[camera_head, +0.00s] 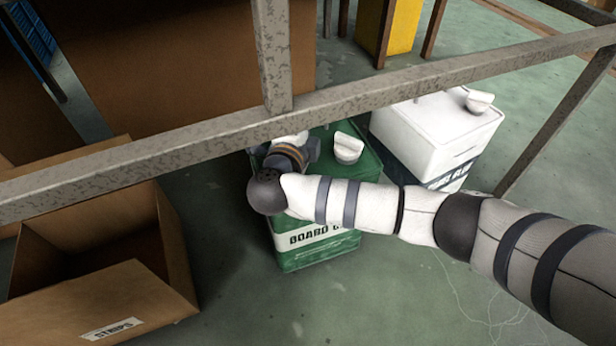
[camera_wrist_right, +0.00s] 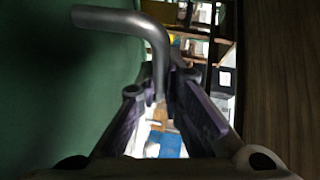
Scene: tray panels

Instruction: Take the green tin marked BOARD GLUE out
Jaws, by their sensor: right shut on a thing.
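The green tin marked BOARD GLUE (camera_head: 305,260) stands upright on the floor behind a grey metal bar, with a white cap (camera_head: 348,148) on top. My right arm reaches over it from the right and covers part of its top and front. My right gripper (camera_head: 285,150) is at the top left of the tin, partly hidden by my wrist and the bar. In the right wrist view the gripper (camera_wrist_right: 168,90) is shut on the tin's grey bent handle (camera_wrist_right: 125,20), with the green tin wall (camera_wrist_right: 50,80) at the left. My left gripper is not in view.
A white tin (camera_head: 430,130) stands close to the right of the green one. An open cardboard box labelled STRIPS (camera_head: 140,300) is at the lower left. A grey metal frame (camera_head: 180,150) crosses above. A large brown panel (camera_head: 170,60) stands behind. Floor in front is clear.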

